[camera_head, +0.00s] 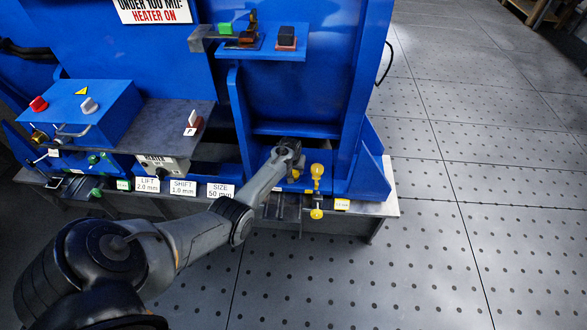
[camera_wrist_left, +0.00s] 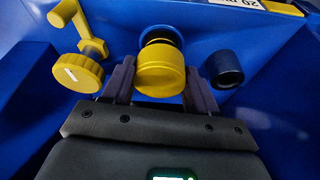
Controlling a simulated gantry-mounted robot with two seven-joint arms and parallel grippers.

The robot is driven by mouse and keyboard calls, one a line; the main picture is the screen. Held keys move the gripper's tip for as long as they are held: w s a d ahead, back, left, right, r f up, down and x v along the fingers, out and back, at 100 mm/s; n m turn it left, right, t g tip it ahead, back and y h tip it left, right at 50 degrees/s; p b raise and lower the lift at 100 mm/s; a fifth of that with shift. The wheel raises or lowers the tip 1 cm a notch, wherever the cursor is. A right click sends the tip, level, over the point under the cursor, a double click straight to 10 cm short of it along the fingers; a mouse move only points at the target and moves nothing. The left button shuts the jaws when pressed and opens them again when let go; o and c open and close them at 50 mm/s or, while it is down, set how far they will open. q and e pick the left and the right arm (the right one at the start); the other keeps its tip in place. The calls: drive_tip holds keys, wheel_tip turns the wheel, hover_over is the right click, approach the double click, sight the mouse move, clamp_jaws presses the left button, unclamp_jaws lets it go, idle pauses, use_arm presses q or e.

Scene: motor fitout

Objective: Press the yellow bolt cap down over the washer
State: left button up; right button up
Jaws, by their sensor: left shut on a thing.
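The yellow bolt cap (camera_wrist_left: 160,78) shows in the left wrist view between the two fingers of my left gripper (camera_wrist_left: 160,85). The gripper is shut on it. A dark ringed part (camera_wrist_left: 161,37) lies just beyond the cap, against the blue surface; I cannot tell whether it is the washer or whether the cap touches it. In the head view my left gripper (camera_head: 291,150) reaches down into the bay at the machine's foot. It mostly hides the cap there. My right gripper is not in view.
A yellow crank with a round knob (camera_wrist_left: 78,72) stands left of the cap in the wrist view; it also shows in the head view (camera_head: 316,178). A dark blue round peg (camera_wrist_left: 226,68) is on the right. Blue upright walls (camera_head: 365,100) flank the bay.

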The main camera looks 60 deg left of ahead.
use_arm(q)
drive_tip(key=shift+f+b, duration=0.55)
drive_tip(key=shift+f, duration=0.25)
drive_tip(key=shift+f+b, duration=0.5)
drive_tip(key=shift+f, duration=0.2)
drive_tip(key=o, duration=1.1)
drive_tip(key=p+v, duration=0.8)
drive_tip(key=v, duration=0.3)
drive_tip(key=shift+s+f, duration=0.1)
